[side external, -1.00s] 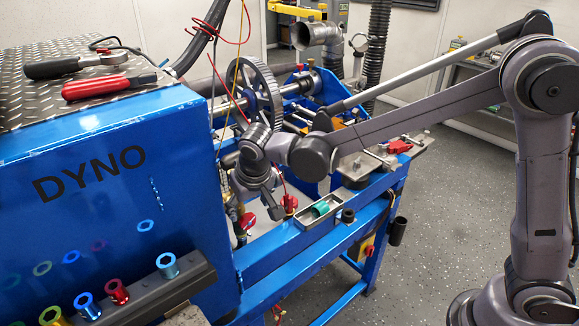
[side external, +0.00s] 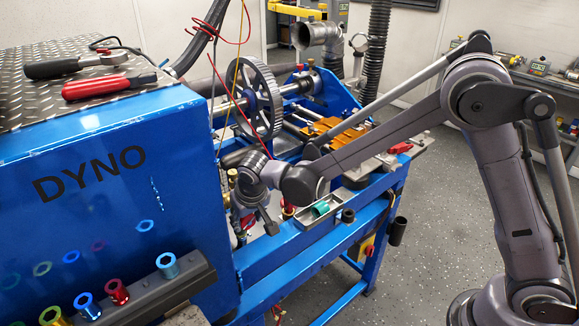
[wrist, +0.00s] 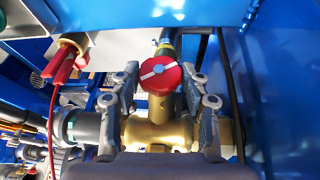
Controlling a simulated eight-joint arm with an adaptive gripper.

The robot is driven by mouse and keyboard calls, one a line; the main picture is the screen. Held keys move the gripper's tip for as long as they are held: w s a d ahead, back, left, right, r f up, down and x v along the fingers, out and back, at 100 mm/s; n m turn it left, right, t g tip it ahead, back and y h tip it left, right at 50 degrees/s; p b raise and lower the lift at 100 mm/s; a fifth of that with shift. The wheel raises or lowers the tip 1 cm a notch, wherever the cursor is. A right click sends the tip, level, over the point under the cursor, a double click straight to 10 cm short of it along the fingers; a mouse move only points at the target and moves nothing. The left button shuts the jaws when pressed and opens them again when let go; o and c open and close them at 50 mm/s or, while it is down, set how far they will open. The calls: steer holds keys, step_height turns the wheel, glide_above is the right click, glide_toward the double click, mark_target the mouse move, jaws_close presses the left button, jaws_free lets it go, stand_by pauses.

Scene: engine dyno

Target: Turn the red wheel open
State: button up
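The red wheel (wrist: 160,75) is a small round knob with a pale bar across its face. It sits on a brass valve body (wrist: 158,133), in the middle of the wrist view. My gripper (wrist: 161,84) is open, with one finger on each side of the wheel and a visible gap to both. In the side external view my gripper (side external: 257,221) points down beside the blue dyno frame. It largely hides the wheel there; a bit of red shows behind the fingers.
A red clip (wrist: 65,62) with a red wire hangs left of the wheel. A black hose (wrist: 226,85) runs close on the right, by a blue panel (wrist: 285,110). A large gear (side external: 259,100) stands behind my gripper. A metal tray (side external: 320,211) holds a green cylinder.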

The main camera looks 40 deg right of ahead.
steer(key=c, duration=0.4)
steer(key=shift+a+h, duration=0.1)
steer(key=shift+h, duration=0.6)
steer(key=o, duration=1.1)
steer(key=shift+o, duration=0.2)
steer(key=v, duration=0.7)
steer(key=shift+r, duration=0.2)
steer(key=shift+s+a, duration=0.1)
steer(key=shift+r, duration=0.1)
